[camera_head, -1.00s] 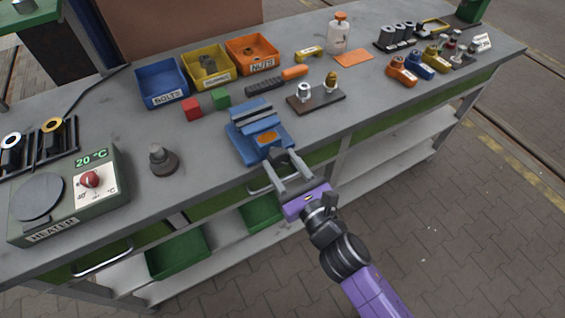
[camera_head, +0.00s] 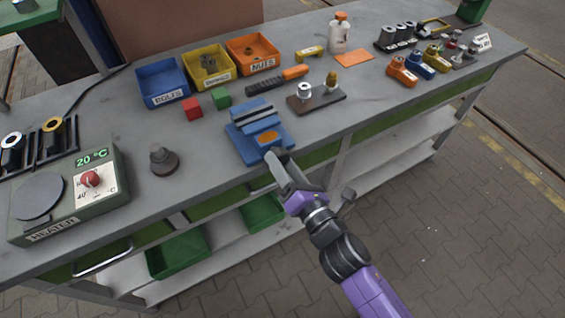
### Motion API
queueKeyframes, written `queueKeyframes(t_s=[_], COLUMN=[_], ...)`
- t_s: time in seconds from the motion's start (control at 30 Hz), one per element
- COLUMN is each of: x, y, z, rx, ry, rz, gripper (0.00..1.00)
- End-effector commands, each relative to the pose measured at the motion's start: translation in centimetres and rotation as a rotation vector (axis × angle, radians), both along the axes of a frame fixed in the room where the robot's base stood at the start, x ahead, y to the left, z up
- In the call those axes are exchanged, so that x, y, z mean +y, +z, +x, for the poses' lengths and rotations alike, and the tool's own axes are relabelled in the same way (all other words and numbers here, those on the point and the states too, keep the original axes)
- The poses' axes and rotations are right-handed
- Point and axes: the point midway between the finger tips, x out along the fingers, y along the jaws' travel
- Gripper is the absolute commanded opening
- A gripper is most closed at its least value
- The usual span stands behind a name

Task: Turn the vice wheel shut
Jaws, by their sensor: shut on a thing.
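The blue vice (camera_head: 258,132) sits at the front edge of the grey workbench, with an orange patch on its top. Its jaws, at the back of its body, look close together; I cannot tell whether a gap is left. My gripper (camera_head: 277,167) is at the vice's front end, just past the bench edge, with its grey fingers pointing toward the vice. It is shut on the vice wheel, which is largely hidden behind the fingers. The gripper is rolled, so one finger covers much of the other.
A red block (camera_head: 192,109) and a green block (camera_head: 221,98) lie behind the vice to the left. A dark plate (camera_head: 325,100) with fittings lies to its right. A grey knobbed weight (camera_head: 163,160) and the heater (camera_head: 70,195) stand further left.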

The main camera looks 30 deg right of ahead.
Motion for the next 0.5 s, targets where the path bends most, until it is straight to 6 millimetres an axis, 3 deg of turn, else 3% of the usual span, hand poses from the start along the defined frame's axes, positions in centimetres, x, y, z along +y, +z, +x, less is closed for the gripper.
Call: queueKeyframes(t_s=[0.5], x=[0.01], y=[-0.04], z=[-0.04], rx=[0.001], ry=[-0.001], rz=[0.489], gripper=[0.07])
